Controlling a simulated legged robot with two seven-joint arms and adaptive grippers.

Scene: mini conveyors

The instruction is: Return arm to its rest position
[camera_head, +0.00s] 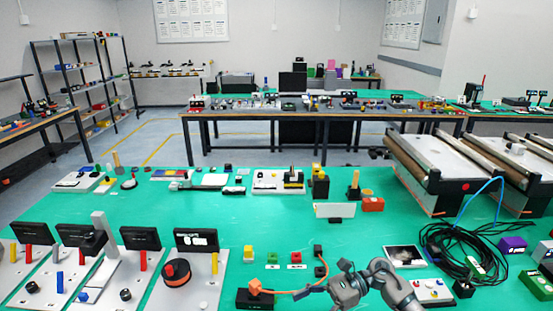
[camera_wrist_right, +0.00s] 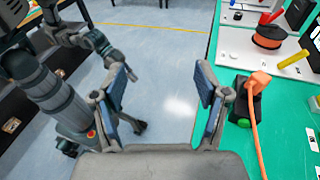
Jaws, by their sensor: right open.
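My right arm shows at the bottom of the head view, low at the front edge of the green table (camera_head: 370,225). Its gripper (camera_wrist_right: 160,90) is open and empty in the right wrist view, its two blue-padded fingers wide apart with floor behind them. In the head view only part of this hand shows, near an orange cable. Grey links of what looks like my other arm (camera_wrist_right: 48,92) show at the left of the right wrist view. I cannot make out its jaws. No left arm shows in the head view.
An orange plug (camera_wrist_right: 258,82) with a cable sits on a black box just right of the right gripper. An orange spool (camera_head: 176,272) stands left on a white board. Coiled black cable (camera_head: 460,250) lies at right, below the conveyors (camera_head: 440,165). The middle of the tabletop is mostly clear.

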